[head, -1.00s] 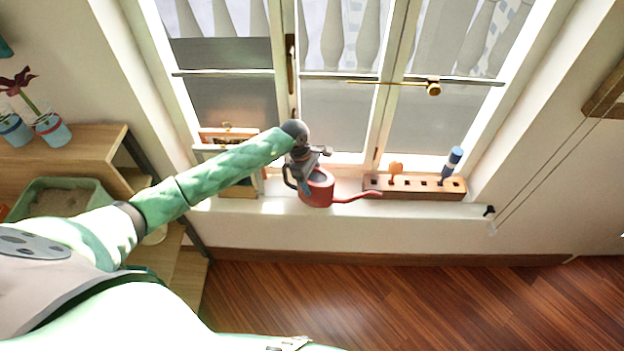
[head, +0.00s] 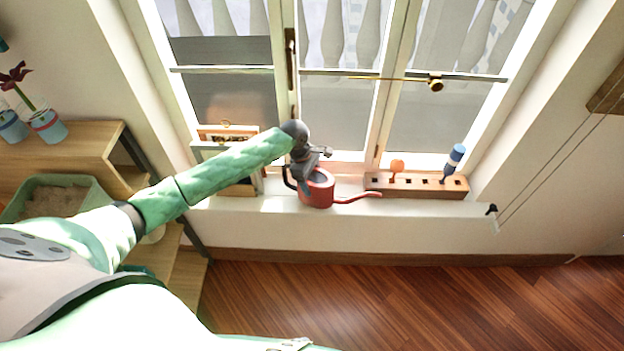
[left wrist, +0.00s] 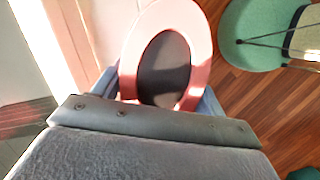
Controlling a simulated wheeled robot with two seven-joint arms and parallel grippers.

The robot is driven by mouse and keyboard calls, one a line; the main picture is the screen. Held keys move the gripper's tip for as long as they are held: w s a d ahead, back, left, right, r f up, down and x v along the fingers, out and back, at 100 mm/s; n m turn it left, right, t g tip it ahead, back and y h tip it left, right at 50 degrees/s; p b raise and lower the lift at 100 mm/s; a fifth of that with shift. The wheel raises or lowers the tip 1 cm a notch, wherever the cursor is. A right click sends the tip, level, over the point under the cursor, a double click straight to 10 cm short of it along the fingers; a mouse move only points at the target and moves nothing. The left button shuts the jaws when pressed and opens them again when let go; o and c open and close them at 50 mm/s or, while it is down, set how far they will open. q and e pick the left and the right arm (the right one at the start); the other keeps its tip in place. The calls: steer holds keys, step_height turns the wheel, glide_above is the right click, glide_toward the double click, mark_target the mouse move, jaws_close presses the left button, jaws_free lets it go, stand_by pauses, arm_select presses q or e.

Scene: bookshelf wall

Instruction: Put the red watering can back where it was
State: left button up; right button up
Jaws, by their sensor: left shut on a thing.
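The red watering can (head: 318,190) is at the window sill (head: 270,206), with its long spout pointing right toward a wooden block and its dark handle on the left. My left gripper (head: 306,176) comes down on it from above and is shut on it. In the left wrist view the can's pinkish-red rim and dark opening (left wrist: 165,68) lie just past the gripper (left wrist: 160,95). I cannot tell whether the can's base touches the sill. My right gripper is not in view.
A wooden block with holes (head: 418,186) stands right of the can, holding an orange piece and a blue-handled tool (head: 453,162). A wooden box (head: 238,187) stands left of it. Window panes rise behind. A shelf with a green tray (head: 95,190) is at the left.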

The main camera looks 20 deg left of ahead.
arm_select(q)
steer(key=shift+f, duration=0.55)
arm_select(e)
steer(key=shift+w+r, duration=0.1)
arm_select(q)
steer(key=o, duration=1.5)
steer(key=shift+r, duration=0.1)
steer(key=shift+a+r, duration=0.15)
steer(key=shift+r, duration=0.2)
steer(key=b+v, duration=0.1)
steer(key=v, duration=0.4)
steer(key=shift+a+r+b, duration=0.1)
steer(key=shift+r+b, duration=0.2)
steer(key=shift+b, duration=0.05)
steer(key=shift+a+r, duration=0.15)
steer(key=shift+r, duration=0.4)
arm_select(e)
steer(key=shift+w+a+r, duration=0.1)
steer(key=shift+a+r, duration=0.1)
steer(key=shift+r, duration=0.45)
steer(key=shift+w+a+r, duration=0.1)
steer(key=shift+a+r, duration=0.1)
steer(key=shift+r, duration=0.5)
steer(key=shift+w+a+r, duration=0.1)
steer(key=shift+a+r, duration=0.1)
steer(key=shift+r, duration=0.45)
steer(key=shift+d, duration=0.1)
